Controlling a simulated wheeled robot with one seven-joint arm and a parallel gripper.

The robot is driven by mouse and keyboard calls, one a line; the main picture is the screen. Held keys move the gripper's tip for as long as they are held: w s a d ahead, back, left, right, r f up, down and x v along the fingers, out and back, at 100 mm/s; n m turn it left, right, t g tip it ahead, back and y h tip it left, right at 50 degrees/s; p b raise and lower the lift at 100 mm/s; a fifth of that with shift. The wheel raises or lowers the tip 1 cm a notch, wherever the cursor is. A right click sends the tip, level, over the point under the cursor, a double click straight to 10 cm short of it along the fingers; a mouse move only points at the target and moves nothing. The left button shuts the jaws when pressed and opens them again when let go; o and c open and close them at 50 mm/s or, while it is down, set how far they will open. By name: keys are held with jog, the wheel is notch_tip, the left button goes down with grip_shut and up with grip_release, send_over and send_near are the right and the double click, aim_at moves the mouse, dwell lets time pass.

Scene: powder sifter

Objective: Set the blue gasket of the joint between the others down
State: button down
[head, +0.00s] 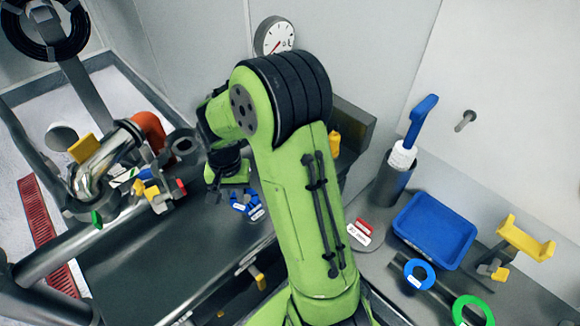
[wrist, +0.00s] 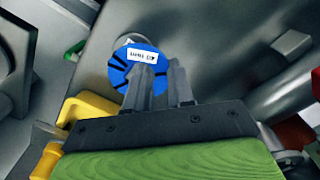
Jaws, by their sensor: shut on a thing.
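The blue gasket (wrist: 135,72) is a flat disc with dark radial slots and a white label. My gripper (wrist: 164,70) is shut on its near edge in the wrist view. In the head view the gasket (head: 246,204) shows just below my gripper (head: 232,185), over the dark metal counter. I cannot tell whether it touches the counter. A plain blue ring (head: 420,273) and a green ring (head: 473,311) lie on the bench at the right, apart from each other.
A blue tray (head: 434,230) lies behind the rings, with a yellow holder (head: 525,238) to its right. A blue-handled brush (head: 405,150) stands in a grey cup. A shiny pipe elbow (head: 105,160) with yellow clamp parts is at the left. The dark counter (head: 150,265) has bare room in front.

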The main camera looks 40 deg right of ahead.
jog(key=shift+s+d+m, duration=0.25)
jog(key=shift+d+m, duration=0.05)
jog(key=shift+d, duration=0.05)
jog(key=d, duration=0.6)
jog(key=d+p, duration=0.1)
jog(key=d, duration=1.1)
jog(key=shift+d+r, duration=0.15)
jog(key=shift+r, duration=0.1)
jog(key=f, duration=0.3)
jog(key=shift+d, duration=0.35)
jog(key=f, duration=0.4)
jog(key=shift+d, duration=0.35)
jog(key=shift+f, duration=0.15)
